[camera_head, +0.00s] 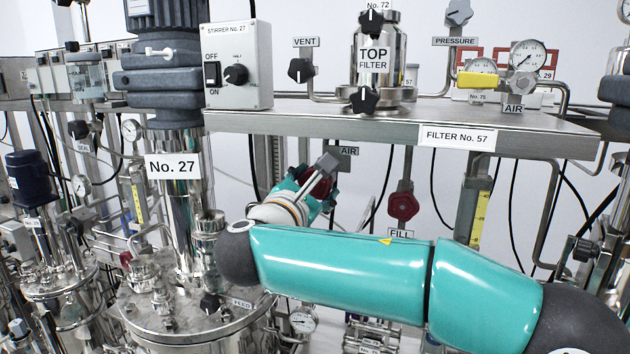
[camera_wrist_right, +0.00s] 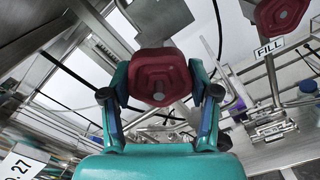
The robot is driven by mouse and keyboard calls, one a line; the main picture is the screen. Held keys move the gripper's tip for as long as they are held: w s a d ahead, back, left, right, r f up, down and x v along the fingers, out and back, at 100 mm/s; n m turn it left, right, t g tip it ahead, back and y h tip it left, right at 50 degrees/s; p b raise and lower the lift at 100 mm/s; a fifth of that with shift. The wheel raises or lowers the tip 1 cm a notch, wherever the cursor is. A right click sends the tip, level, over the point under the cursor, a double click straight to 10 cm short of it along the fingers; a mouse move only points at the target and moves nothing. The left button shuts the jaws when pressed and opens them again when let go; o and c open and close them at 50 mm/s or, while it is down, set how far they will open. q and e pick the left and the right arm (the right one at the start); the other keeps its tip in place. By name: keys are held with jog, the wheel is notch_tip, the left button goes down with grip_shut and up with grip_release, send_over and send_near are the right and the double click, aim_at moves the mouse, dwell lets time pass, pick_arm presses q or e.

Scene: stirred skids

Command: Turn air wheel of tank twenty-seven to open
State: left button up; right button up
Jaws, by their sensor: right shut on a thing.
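The air wheel is a dark red handwheel (camera_head: 321,188) below the filter shelf, just beside the AIR label (camera_head: 345,151). My right arm crosses in front from the right, and its gripper (camera_head: 318,181) is at this wheel, partly hiding it. In the right wrist view the red wheel (camera_wrist_right: 158,77) sits between the two fingers of my right gripper (camera_wrist_right: 159,80), which is shut on it. Tank No. 27 carries a white plate (camera_head: 173,167) on its steel column, left of the wheel. My left gripper is not in view.
A second red wheel (camera_head: 403,206) with a FILL label hangs right of the air wheel; it also shows in the wrist view (camera_wrist_right: 281,12). The steel shelf (camera_head: 330,123) runs above my right arm. Tank 27's lid (camera_head: 185,322), pipes and fittings crowd the lower left.

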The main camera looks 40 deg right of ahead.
jog(key=shift+w+a+f, duration=0.1)
jog(key=shift+f, duration=0.25)
jog(key=o, duration=1.2)
jog(key=shift+r, duration=0.1)
jog(key=shift+c, duration=0.2)
jog(key=shift+r, duration=0.1)
jog(key=v, duration=1.2)
